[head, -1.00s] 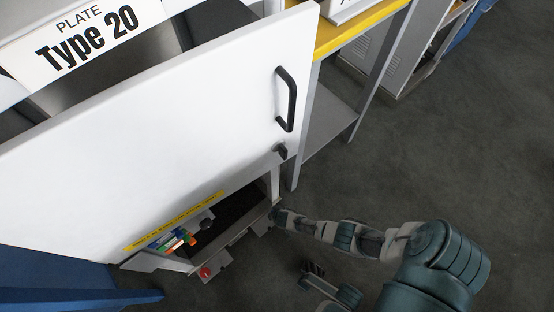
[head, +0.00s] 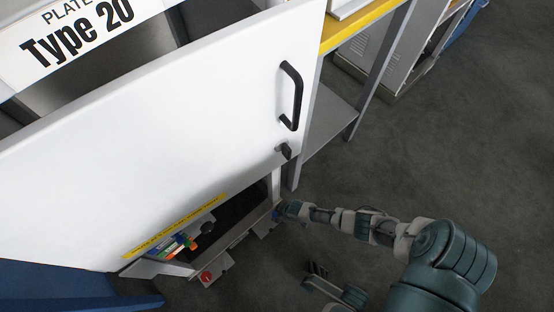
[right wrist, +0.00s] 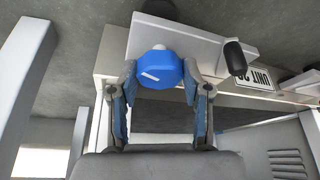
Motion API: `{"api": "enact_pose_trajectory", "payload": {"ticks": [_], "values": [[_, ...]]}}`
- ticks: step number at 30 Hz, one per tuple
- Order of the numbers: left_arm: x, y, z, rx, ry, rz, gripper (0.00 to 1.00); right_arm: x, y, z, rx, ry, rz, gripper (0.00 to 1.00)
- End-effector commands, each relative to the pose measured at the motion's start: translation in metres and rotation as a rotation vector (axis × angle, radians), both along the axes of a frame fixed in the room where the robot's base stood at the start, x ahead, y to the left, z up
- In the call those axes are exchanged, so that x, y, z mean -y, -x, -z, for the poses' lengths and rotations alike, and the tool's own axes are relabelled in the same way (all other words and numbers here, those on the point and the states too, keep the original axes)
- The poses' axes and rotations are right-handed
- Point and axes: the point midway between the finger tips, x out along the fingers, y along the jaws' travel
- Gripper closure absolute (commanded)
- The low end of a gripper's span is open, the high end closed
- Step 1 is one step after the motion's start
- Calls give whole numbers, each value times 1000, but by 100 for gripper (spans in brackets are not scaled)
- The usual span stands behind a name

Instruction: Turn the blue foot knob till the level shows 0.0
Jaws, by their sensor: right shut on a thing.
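The blue foot knob (right wrist: 158,70) fills the middle of the right wrist view, with a short white mark on its face. My right gripper (right wrist: 160,78) is shut on it, one finger on each side. In the head view my right gripper (head: 281,212) is low at the right front corner of the cabinet, and only a bit of blue shows there. No level reading can be read in either view.
The white door (head: 150,140) with a black handle (head: 291,95) hangs over the lower opening. A red knob (head: 206,276) sits at the base. In the wrist view a black rounded part (right wrist: 235,58) is right of the knob, by a unit label (right wrist: 254,80). Open floor lies right.

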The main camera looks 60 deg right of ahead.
Motion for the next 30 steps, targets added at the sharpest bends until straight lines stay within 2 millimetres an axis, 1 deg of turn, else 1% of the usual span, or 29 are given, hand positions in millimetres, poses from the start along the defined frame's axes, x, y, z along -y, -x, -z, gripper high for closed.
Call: {"api": "enact_pose_trajectory", "payload": {"ticks": [1, 13, 14, 15, 16, 17, 25, 30], "values": [[0, 0, 0, 1, 1, 1, 44, 0, 3, 2, -7, 0, -7, 87], [1, 0, 0, 3, -6, 4, 44, 0, 3, 2, -8, 1, -11, 87], [1, 0, 1, 3, -8, 4, 44, 0, 3, 2, -8, 1, -11, 50], [1, 0, 1, 2, -10, 5, 44, 0, 3, 2, -8, 1, -11, 40], [1, 0, 1, 2, -11, 5, 44, 0, 3, 2, -7, 1, -11, 32], [1, 0, 2, 1, -12, 5, 44, 0, 3, 2, -7, 1, -11, 27], [1, -1, 3, 0, -13, 3, 44, 0, 1, 1, -3, 0, -11, 27], [1, 3, 0, 6, -7, 2, 44, 1, 3, -4, -3, 0, -12, 27]]}}
